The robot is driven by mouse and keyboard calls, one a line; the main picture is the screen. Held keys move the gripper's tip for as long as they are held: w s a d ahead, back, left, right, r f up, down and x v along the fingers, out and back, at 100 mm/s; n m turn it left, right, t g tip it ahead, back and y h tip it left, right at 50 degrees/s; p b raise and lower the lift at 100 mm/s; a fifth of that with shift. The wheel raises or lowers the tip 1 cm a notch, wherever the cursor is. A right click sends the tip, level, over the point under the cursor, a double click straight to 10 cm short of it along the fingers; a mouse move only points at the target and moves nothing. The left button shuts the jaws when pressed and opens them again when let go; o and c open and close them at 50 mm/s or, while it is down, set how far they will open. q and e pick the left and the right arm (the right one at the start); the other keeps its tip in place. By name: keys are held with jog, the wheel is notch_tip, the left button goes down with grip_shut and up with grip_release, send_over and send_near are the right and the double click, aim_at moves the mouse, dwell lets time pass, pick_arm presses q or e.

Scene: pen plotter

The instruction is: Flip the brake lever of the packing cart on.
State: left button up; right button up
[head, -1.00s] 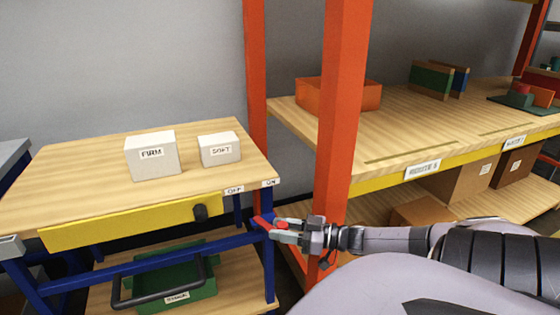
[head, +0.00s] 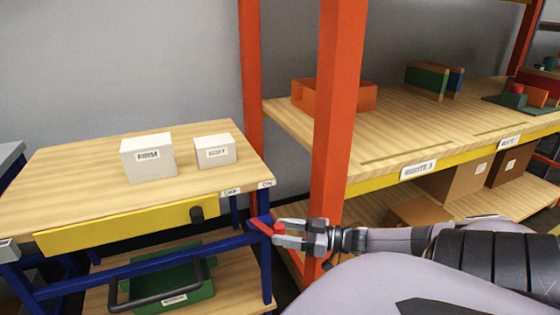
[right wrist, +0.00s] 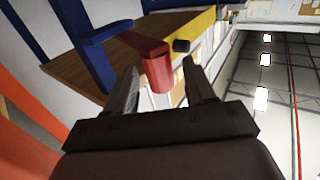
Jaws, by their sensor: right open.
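The packing cart has a wooden top (head: 90,160), a yellow front panel (head: 120,228) and a blue frame. Its red brake lever (head: 260,226) sticks out at the right side, below the OFF label (head: 231,192) and the ON label (head: 267,184). My right gripper (head: 278,234) is open at the lever's outer end. In the right wrist view the lever's thick red end (right wrist: 156,68) shows between the spread fingers of the right gripper (right wrist: 162,88); I cannot tell whether they touch it. My left gripper is not in view.
A white FIRM box (head: 148,165) and a SOFT box (head: 214,153) stand on the cart. A green crate (head: 185,284) is on the lower shelf. An orange rack post (head: 335,120) rises close behind my right gripper.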

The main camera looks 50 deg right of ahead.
jog(key=shift+p+v, duration=0.5)
jog(key=shift+v, duration=2.25)
jog(key=shift+a+f, duration=0.1)
jog(key=shift+a, duration=0.05)
jog(key=s+a+f+m+g+h, duration=0.1)
jog(key=a+f+g+h, duration=0.1)
jog(key=a+f, duration=0.65)
jog(key=s+a+f+m+g+h, duration=0.1)
jog(key=a+f+m+h, duration=0.15)
jog(key=a, duration=1.05)
jog(key=s+a+r+g+p, duration=0.1)
jog(key=s+a+r+g, duration=0.15)
jog(key=a, duration=0.95)
notch_tip(320, 180, up, 11)
jog(key=d+n+p, duration=0.1)
jog(key=p, duration=1.3)
jog(key=shift+s+d+h, duration=0.25)
jog(key=shift+d+h, duration=0.05)
jog(key=shift+h, duration=0.15)
